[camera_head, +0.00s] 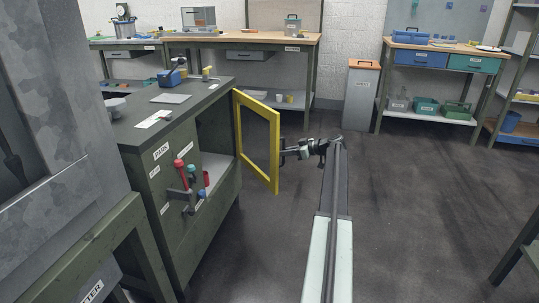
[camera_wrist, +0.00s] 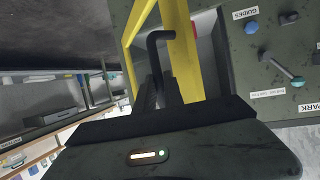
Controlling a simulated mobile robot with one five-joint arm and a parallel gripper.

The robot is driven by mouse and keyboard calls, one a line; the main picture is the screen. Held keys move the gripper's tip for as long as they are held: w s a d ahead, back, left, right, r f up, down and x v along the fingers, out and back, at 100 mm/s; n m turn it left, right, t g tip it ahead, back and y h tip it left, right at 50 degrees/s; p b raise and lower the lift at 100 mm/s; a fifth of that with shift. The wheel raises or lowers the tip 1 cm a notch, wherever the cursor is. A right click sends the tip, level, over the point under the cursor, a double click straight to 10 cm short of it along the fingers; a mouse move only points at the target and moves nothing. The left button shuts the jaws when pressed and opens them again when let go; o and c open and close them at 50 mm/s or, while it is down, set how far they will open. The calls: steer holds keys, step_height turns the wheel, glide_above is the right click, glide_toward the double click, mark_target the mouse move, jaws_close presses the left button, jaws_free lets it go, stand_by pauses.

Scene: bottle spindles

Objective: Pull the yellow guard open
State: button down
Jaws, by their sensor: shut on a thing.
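The yellow guard (camera_head: 275,145) is an open rectangular frame on the right end of the dark green cabinet (camera_head: 180,235). It stands swung out at an angle from the cabinet. My gripper (camera_head: 286,152) is at the guard's outer edge, shut on its handle. In the wrist view the yellow guard (camera_wrist: 184,50) fills the upper middle, with a bent black handle (camera_wrist: 160,42) in front of it. My gripper (camera_wrist: 160,95) has its fingers closed around the lower part of that handle. The fingertips are partly hard to make out against the dark handle.
Red, teal and blue knobbed levers (camera_head: 183,180) stick out of the cabinet's front. A grey bin (camera_head: 361,98) with an orange top stands behind. Workbenches line the back wall. The floor right of the guard is clear apart from my arm.

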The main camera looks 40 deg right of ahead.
steer(key=shift+w+r, duration=0.15)
steer(key=shift+w, duration=0.4)
steer(key=c, duration=1.5)
jaws_free()
steer(key=shift+o, duration=0.2)
steer(key=shift+s, duration=0.2)
steer(key=p+v, duration=0.3)
steer(key=v, duration=0.4)
steer(key=shift+r, duration=0.15)
steer(key=shift+s+d, duration=0.15)
steer(key=shift+s, duration=0.1)
steer(key=shift+c, duration=0.2)
